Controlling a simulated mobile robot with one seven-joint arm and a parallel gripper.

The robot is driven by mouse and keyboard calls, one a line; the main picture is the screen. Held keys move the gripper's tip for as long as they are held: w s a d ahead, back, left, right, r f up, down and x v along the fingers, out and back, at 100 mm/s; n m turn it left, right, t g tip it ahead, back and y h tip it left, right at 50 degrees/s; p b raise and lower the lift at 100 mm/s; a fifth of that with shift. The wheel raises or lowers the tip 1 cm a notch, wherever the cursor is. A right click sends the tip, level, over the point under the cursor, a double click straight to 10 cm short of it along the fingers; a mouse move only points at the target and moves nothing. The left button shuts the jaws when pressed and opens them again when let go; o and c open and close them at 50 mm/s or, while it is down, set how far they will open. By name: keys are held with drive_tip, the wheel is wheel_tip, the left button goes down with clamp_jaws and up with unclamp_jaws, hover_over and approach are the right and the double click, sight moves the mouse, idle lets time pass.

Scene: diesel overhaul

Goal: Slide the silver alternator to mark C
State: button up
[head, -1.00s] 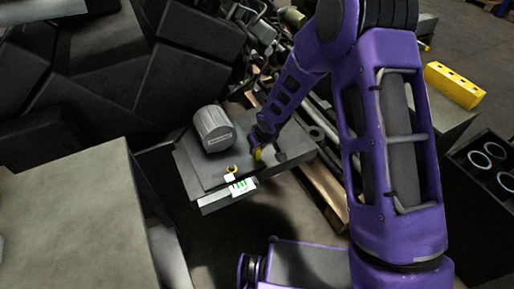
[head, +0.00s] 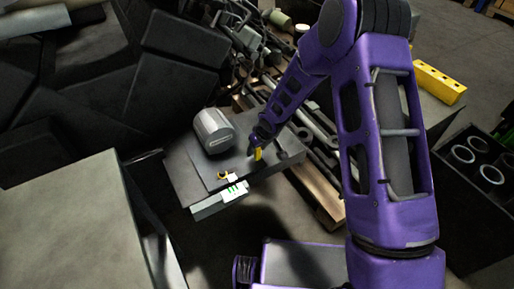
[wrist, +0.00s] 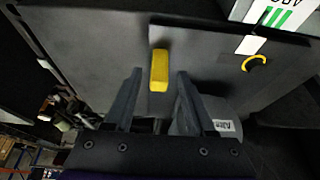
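The silver alternator (head: 213,131) is a rounded grey drum lying on a dark plate (head: 188,172) on a low bench. My gripper (head: 256,153) is to its right, low over the plate and apart from it. In the wrist view my gripper (wrist: 158,76) has its two dark fingers spread apart. A yellow block (wrist: 159,70) shows between and beyond the fingertips; I cannot tell whether they touch it. The alternator (wrist: 222,125) is partly hidden behind the right finger there. A yellow curved mark (head: 222,175) lies at the plate's front; no letter C is clearly readable.
A white label with green stripes (head: 235,188) is at the bench's front edge. Clutter of metal parts (head: 245,45) lies behind the bench. A grey block (head: 60,220) stands at left, and a dark crate with rings (head: 478,165) at right. The plate between alternator and front mark looks clear.

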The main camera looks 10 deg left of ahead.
drive_tip(key=shift+r, duration=0.1)
drive_tip(key=p+v, duration=0.4)
drive_tip(key=v, duration=1.3)
drive_tip(key=shift+d+r, duration=0.1)
